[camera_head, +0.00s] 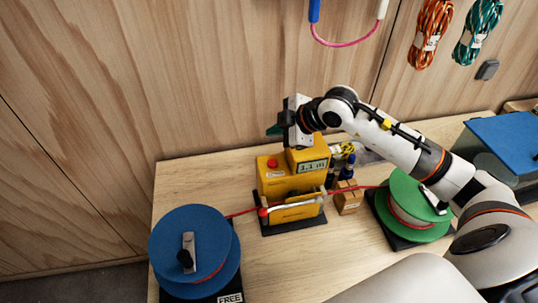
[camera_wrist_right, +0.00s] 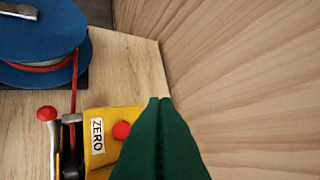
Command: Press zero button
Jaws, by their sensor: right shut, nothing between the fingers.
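A yellow measuring device (camera_head: 271,185) stands on the table, with a small display (camera_head: 312,166) on its front. Its red button (camera_head: 272,163) is on top at the left; the wrist view shows the red button (camera_wrist_right: 121,130) beside a white ZERO label (camera_wrist_right: 97,137). My right gripper (camera_head: 273,130) is above the device, its green fingers apart from the button. In the wrist view the right gripper's fingers (camera_wrist_right: 160,100) are closed together and empty, just right of the button. My left gripper is not in view.
A red cord runs through the device between a blue reel (camera_head: 205,235) at left and a green reel (camera_head: 405,195) at right. A small brown box (camera_head: 348,198) stands right of the device. A wooden wall (camera_head: 200,80) rises behind the table (camera_head: 175,180).

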